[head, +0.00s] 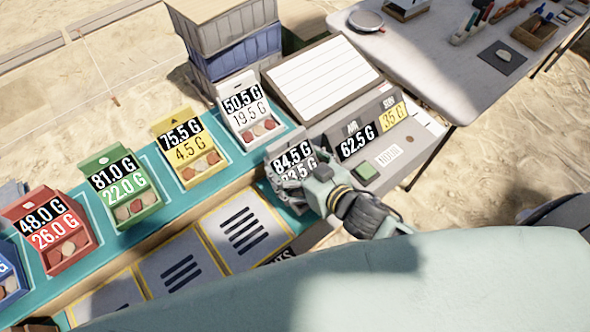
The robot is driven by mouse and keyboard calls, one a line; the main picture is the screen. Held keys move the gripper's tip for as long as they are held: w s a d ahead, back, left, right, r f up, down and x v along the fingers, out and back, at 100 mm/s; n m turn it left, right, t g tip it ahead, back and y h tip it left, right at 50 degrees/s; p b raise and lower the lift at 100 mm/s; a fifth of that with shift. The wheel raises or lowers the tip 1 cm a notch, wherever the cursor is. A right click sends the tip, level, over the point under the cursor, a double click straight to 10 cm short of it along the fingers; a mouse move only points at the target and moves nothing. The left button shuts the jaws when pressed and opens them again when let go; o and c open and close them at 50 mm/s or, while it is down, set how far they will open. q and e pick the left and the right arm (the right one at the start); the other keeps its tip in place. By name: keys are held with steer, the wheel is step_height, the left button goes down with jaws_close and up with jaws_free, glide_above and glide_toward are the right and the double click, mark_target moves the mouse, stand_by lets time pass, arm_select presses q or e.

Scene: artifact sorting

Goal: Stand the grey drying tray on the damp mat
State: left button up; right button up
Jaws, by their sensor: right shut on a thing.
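No mat is clearly marked as damp. A small dark mat (488,53) with a pale piece on it lies on the far right table. My left gripper is not in view.
White, yellow (196,157), green (131,201) and red (66,252) trays stand left along the strip. A weighing device (372,150) reading 62.5 G stands close right of the gripper. Stacked crates (222,40) stand behind. Striped panels (240,232) lie in front.

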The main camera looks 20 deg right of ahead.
mark_target(301, 176)
steer(key=shift+w+f, duration=0.1)
steer(key=shift+f, duration=0.2)
step_height(301, 176, down, 3)
steer(key=shift+r, duration=0.2)
steer(key=shift+f, duration=0.3)
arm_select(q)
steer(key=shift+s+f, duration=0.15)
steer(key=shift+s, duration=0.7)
arm_select(e)
steer(key=shift+f, duration=0.15)
steer(key=o, duration=1)
steer(key=shift+f, duration=0.15)
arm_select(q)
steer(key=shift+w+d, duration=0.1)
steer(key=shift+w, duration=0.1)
arm_select(e)
steer(key=shift+o, duration=0.5)
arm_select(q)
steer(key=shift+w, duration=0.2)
